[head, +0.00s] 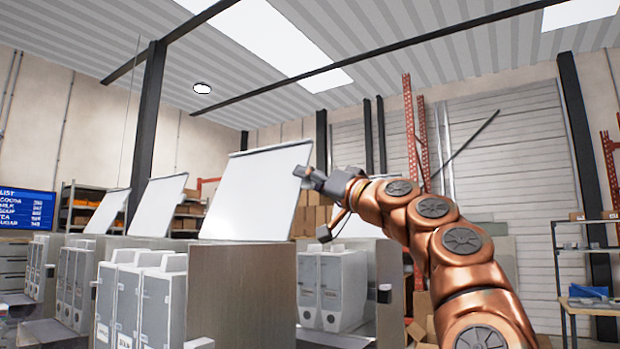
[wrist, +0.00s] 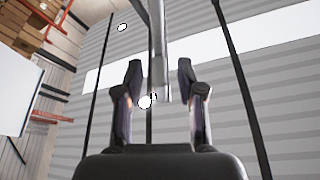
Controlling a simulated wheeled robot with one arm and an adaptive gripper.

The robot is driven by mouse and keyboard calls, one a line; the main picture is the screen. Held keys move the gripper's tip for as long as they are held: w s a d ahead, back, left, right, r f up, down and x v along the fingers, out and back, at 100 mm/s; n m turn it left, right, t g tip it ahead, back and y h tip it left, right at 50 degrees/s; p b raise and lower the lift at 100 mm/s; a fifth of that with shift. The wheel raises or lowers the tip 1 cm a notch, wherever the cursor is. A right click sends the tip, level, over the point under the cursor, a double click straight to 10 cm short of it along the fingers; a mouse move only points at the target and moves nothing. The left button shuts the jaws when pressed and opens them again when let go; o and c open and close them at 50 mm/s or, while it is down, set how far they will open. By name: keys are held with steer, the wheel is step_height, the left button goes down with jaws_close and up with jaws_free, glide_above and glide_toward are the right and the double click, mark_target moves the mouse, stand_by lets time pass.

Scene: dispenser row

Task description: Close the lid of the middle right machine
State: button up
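Several machines in a row have white lids standing raised. The largest raised lid (head: 258,192) leans above the nearest machine with a brown-grey side panel (head: 242,290). Another raised lid (head: 357,226) shows partly behind my arm, above the machine (head: 333,285) to the right. I cannot tell for sure which is the middle right one. My gripper (head: 302,174) is at the right edge of the largest lid, at about mid height; contact cannot be told. In the wrist view its fingers (wrist: 160,85) are apart, with a grey bar (wrist: 160,45) between or beyond them, perhaps a lid edge.
Two more raised lids (head: 158,206) (head: 107,211) stand farther left. White-grey canisters (head: 130,295) sit in the machines. A dark post (head: 148,135) rises behind. A shelf (head: 590,260) stands at the right. A white panel (wrist: 15,95) shows left in the wrist view.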

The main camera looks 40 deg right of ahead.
steer(key=shift+c, duration=0.3)
jaws_close()
steer(key=shift+a, duration=0.2)
